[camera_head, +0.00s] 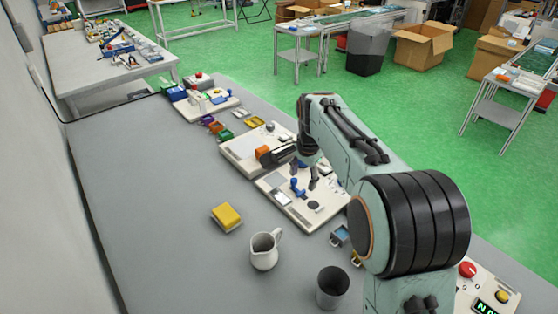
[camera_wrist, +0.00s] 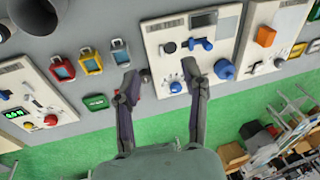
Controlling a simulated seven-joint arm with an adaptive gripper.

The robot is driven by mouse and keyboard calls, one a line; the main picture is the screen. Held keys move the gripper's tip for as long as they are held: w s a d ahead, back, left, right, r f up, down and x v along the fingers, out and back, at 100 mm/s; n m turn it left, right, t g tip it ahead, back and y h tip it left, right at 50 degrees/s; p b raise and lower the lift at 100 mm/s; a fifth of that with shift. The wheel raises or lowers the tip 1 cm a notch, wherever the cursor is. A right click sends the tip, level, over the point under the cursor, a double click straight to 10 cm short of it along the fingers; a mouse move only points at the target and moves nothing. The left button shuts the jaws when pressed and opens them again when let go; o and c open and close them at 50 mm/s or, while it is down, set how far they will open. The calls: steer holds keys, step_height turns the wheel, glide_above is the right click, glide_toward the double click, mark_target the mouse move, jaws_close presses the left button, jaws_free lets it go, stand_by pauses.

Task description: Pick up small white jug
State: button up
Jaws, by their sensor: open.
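The small white jug (camera_head: 264,252) stands upright on the grey table in the lower middle of the head view, its handle toward the upper right. I cannot make it out in the wrist view. My gripper (camera_head: 305,174) is beyond the jug and to its right, over a white panel board. In the wrist view my gripper (camera_wrist: 160,75) has its two fingers spread wide with nothing between them. The gripper is well apart from the jug.
A dark grey cup (camera_head: 333,287) stands just right of the jug. A yellow block-like item (camera_head: 227,216) lies behind it to the left. White boards with knobs (camera_head: 300,205) line the table's right side. The left part of the grey table (camera_head: 140,200) is clear.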

steer(key=g, duration=0.2)
glide_above(278, 229)
steer(key=w+d, duration=0.2)
step_height(278, 229, down, 9)
steer(key=shift+n+g, duration=0.4)
steer(key=shift+n, duration=0.2)
steer(key=f, duration=0.2)
steer(key=s+a+f, duration=0.1)
steer(key=f, duration=0.1)
steer(key=a+f, duration=0.1)
steer(key=f, duration=0.1)
steer(key=shift+s+f, duration=0.25)
steer(key=shift+s, duration=0.15)
step_height(278, 229, down, 6)
steer(key=shift+r, duration=0.1)
jaws_close()
